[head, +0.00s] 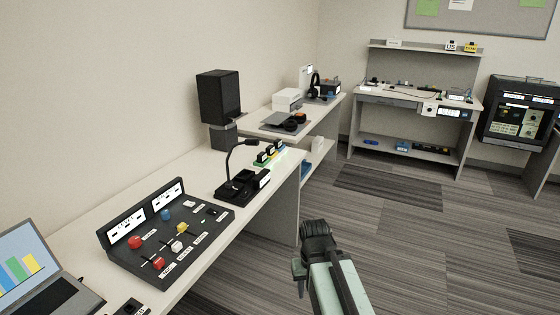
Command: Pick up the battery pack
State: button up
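I cannot single out the battery pack for sure. A row of small upright blocks with green, yellow and blue parts (270,153) sits near the far end of the long desk (188,158); these are too small to identify. My arm reaches in from the bottom of the head view, over the carpet to the right of the desk. My gripper (299,282) seems to point downward at its dark end, apart from the desk and touching nothing visible. Its fingers are mostly hidden, so its opening does not show.
The desk holds a laptop (40,272), a control panel (172,235), a black microphone unit (240,187) and a speaker (219,97). Beyond are a table with headphones (315,86), a workbench (408,98) with a lower shelf, and a black cabinet (520,112). The carpet (420,225) is clear.

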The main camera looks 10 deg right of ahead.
aim_at(278, 142)
jog(key=k, duration=0.4)
jog(key=z, duration=2.05)
jog(key=i, duration=2.25)
jog(key=u, duration=3.65)
jog(key=i, duration=1.05)
jog(key=z, duration=0.15)
